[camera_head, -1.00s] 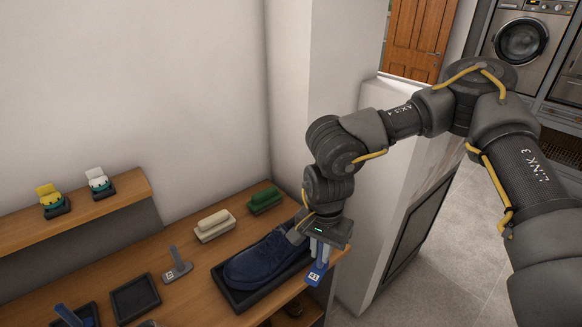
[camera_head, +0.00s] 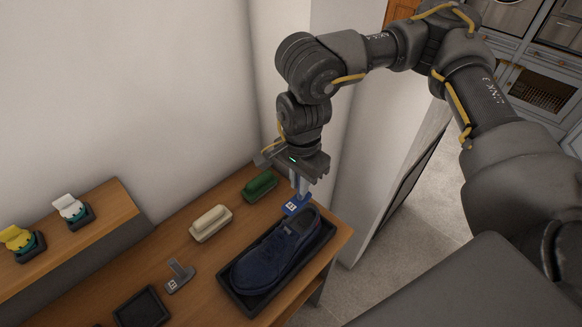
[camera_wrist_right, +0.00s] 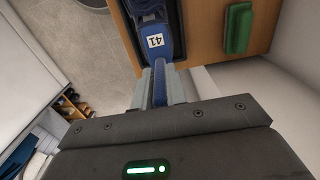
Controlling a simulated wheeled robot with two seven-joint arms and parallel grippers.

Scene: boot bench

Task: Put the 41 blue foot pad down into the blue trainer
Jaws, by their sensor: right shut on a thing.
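The blue trainer (camera_head: 272,258) lies in a black tray (camera_head: 243,306) on the bench, toe towards the lower left. My right gripper (camera_head: 299,186) is shut on the upright stem of the blue foot pad (camera_head: 292,206). The pad hangs below the fingers near the trainer's heel end, by the tray's far side. In the right wrist view the pad (camera_wrist_right: 160,46) shows its white 41 label in front of my right gripper (camera_wrist_right: 160,84), with part of the trainer (camera_wrist_right: 147,8) behind it. I cannot tell whether pad and trainer touch. My left gripper is out of view.
A green brush (camera_head: 259,185) and a cream brush (camera_head: 211,222) stand along the wall side. A grey foot pad (camera_head: 178,277) and another black tray (camera_head: 140,308) are left of the trainer. The bench's right edge is close.

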